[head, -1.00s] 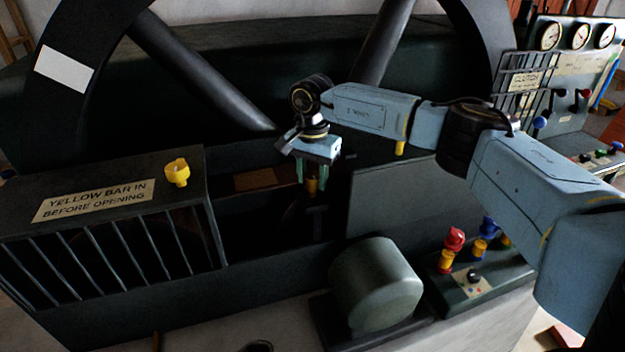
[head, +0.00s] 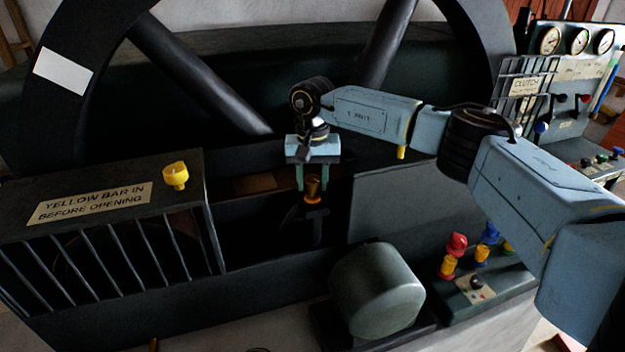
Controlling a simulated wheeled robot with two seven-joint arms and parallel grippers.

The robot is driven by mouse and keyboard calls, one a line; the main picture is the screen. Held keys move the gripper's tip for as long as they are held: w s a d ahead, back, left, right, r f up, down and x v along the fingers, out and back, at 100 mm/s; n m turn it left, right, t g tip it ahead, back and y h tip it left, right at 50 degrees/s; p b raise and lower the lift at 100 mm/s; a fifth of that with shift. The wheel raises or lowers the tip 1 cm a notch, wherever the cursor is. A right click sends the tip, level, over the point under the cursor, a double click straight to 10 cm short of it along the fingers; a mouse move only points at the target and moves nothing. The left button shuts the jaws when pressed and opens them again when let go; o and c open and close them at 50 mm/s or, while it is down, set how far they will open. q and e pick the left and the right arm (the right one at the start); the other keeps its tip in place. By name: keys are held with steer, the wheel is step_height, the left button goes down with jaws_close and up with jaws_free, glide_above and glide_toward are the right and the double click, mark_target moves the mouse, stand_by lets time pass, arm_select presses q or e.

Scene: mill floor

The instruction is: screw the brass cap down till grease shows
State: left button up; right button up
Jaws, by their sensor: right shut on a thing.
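The brass cap (head: 313,186) sits upright on top of a dark fitting (head: 316,225) in the recess of the machine. An orange band (head: 313,200) shows just under the cap; I cannot tell whether it is grease or part of the fitting. My right gripper (head: 313,184) comes down from above, its two green fingers on either side of the cap, shut on it. The far side of the cap is hidden. My left gripper is not in view.
A slatted guard with a label (head: 92,204) and a yellow knob (head: 175,176) stands left of the recess. A rounded green housing (head: 378,288) is in front. Red and blue knobs on a small panel (head: 483,287) are at right. The spoked wheel (head: 200,75) rises behind.

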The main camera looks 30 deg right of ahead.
mark_target(312, 178)
steer(key=shift+r, duration=0.1)
steer(key=o, duration=1)
step_height(312, 178, up, 13)
steer(key=shift+r+b, duration=0.2)
steer(key=shift+b, duration=0.2)
steer(key=shift+f, duration=0.1)
